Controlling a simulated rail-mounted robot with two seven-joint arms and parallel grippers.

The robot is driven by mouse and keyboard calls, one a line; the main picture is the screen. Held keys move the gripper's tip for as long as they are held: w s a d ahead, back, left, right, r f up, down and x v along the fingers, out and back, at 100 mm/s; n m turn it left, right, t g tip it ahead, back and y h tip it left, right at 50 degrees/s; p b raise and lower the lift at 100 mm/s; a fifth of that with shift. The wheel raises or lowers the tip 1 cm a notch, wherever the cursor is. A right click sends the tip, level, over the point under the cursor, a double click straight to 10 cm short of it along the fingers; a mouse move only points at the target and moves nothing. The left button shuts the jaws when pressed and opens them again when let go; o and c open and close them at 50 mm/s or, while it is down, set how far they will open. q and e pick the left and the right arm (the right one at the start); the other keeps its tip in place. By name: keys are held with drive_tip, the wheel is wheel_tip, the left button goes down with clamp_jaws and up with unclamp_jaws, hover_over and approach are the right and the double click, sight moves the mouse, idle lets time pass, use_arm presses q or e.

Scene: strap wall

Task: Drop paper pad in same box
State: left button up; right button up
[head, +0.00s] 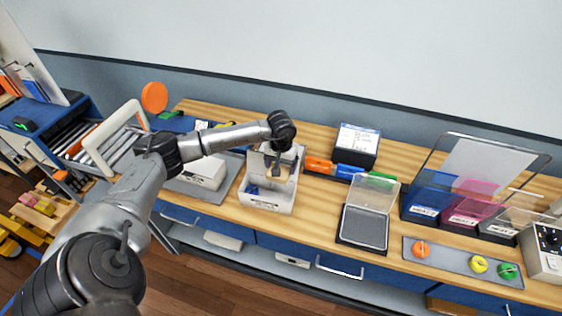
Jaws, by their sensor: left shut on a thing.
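My left gripper (277,169) reaches in from the left, pointing down over an open white box (266,207) on the wooden bench. It is shut on a small pale tan thing that looks like the paper pad (285,183), held at the box's mouth. The gripper hides part of the pad, and I cannot tell whether the pad touches the box. Something small and blue (254,190) shows inside the box. My right gripper is not in view.
A white block (204,172) lies on a grey mat to the left. Bare wood (318,215) lies right of the white box.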

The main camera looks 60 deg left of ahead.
use_arm(q)
drive_tip(key=shift+f, duration=0.8)
drive_tip(key=o, duration=0.8)
wheel_tip(320, 180, up, 14)
drive_tip(key=shift+f+b, duration=0.1)
drive_tip(key=shift+b, duration=0.55)
